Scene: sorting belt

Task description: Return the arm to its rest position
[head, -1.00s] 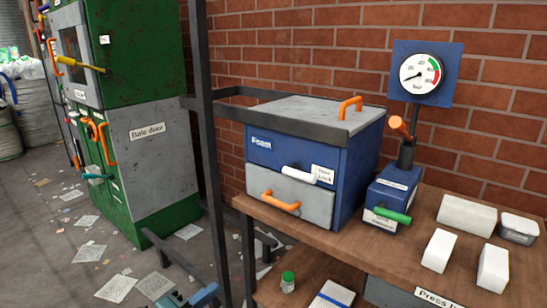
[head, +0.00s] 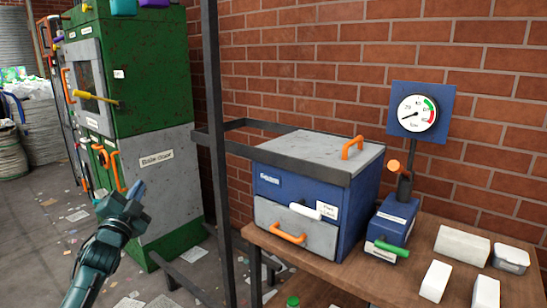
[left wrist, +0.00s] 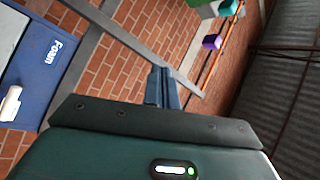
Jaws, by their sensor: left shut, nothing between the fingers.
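My left gripper (head: 137,190) is raised at the lower left of the head view, in front of the green baler's grey lower door. Its fingers are shut and empty, and they point up and to the right. In the left wrist view the closed fingers (left wrist: 163,88) show at the middle, with brick wall behind them. Nothing is seen touching them. My right gripper is not in view.
A dark upright post (head: 213,150) stands right of the gripper. Beyond it a wooden bench (head: 420,258) bears a blue foam box (head: 345,195), a gauge stand (head: 392,225) and white blocks. The green baler (head: 155,95) stands behind. Paper scraps litter the floor.

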